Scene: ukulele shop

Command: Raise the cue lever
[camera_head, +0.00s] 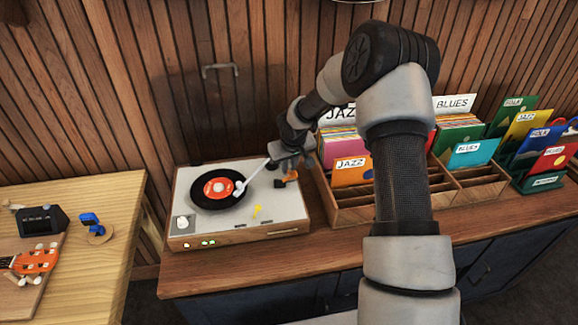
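The turntable (185,205) stands on the wooden counter with a black record with an orange label (218,187) on it. The white tonearm (254,174) slants from the back right, with its head over the right part of the record. A small orange piece (286,179), possibly the cue lever, shows at the deck's right side, just below my gripper (291,170). My gripper reaches down over the back right corner and hides the tonearm's base. It is small and dark here, so finger opening and contact with the orange piece are unclear.
A wooden record crate (352,214) with jazz and blues sleeves stands close to the right. The turntable's clear lid (222,105) stands raised behind. A workbench (110,190) with a ukulele is at left.

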